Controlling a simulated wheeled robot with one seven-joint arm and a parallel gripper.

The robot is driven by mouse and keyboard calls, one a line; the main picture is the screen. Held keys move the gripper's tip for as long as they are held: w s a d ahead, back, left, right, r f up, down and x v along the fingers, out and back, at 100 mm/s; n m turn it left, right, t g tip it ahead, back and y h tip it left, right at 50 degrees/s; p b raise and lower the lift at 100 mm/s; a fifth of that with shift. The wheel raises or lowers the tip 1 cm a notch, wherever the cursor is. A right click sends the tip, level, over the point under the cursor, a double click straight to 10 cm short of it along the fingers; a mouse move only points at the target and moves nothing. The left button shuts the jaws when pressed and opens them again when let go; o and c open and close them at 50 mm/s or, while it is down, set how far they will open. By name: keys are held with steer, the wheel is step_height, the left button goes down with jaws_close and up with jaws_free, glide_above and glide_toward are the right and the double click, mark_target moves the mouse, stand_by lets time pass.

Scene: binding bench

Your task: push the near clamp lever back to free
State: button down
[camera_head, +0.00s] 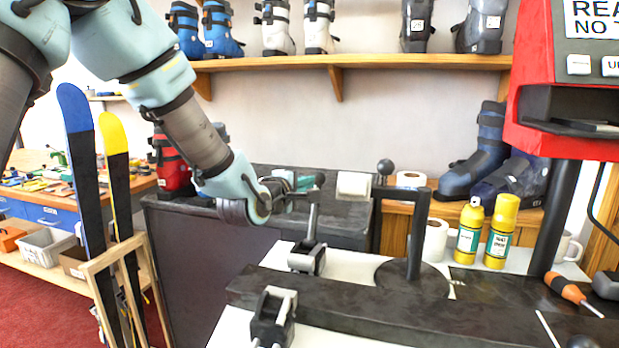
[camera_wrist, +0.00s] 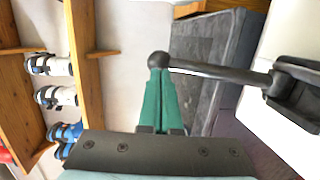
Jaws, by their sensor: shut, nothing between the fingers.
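My gripper (camera_head: 306,183) is shut and empty, with its green fingers pressed together. In the wrist view the fingertips (camera_wrist: 160,74) are at the dark ball knob (camera_wrist: 158,60) of a clamp lever; I cannot tell whether they touch. That grey lever (camera_wrist: 220,73) runs right to its dark clamp base (camera_wrist: 294,88). In the head view the lever (camera_head: 312,215) stands roughly upright from its clamp (camera_head: 307,258) on the white bench top. A second clamp (camera_head: 272,318) sits closer to the head camera; no upright lever shows on it.
A long dark fixture (camera_head: 400,300) lies across the bench, with a black post (camera_head: 418,235) rising from it. Yellow spray cans (camera_head: 501,232), a white roll (camera_head: 435,240) and an orange screwdriver (camera_head: 572,293) are at the right. Skis (camera_head: 85,170) stand at the left.

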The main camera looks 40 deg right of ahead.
mark_target(317, 184)
steer(key=shift+w+d+f, duration=0.15)
steer(key=shift+w+d, duration=0.15)
steer(key=shift+d, duration=0.35)
steer(key=shift+w+d+p, duration=0.15)
steer(key=shift+d+p, duration=0.05)
steer(key=shift+p, duration=0.35)
steer(key=d+y+p, duration=0.1)
steer(key=w+d+g+y+p, duration=0.1)
steer(key=w+d+p, duration=0.1)
steer(key=p, duration=0.1)
steer(key=shift+d+f+y, duration=0.15)
steer(key=shift+f+y, duration=0.2)
steer(key=shift+y, duration=0.05)
steer(key=shift+w+d+f+g+y+b, duration=0.25)
steer(key=shift+d+f, duration=0.1)
steer(key=shift+f, duration=0.2)
steer(key=shift+w+d+f+g+y+b, duration=0.15)
steer(key=shift+w+d+f, duration=0.15)
steer(key=shift+f, duration=0.2)
steer(key=shift+w+d+f+b, duration=0.1)
steer(key=shift+d+b, duration=0.2)
steer(key=shift+d, duration=0.05)
